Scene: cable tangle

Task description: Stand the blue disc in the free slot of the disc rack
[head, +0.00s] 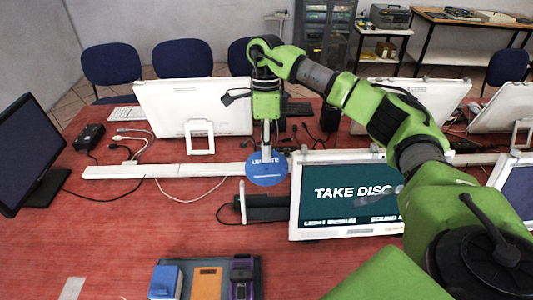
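The blue disc (267,173), with white lettering, hangs upright with its face toward me, above the red table near the middle of the head view. My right gripper (266,151) reaches down from above with its fingers at the disc's upper edge; it appears shut on the disc. The fingertips cover part of the lettering. I cannot surely make out the disc rack or its free slot; a dark tray (256,287) at the lower edge holds a blue, an orange and a purple item side by side. My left gripper is not in view.
A black box with a pale front plate (242,203) lies just below the disc in the picture. Right of it a screen (345,190) reads "TAKE DISC". A white cable trunk (160,171) and loose cables cross behind. The red table at left front is mostly clear.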

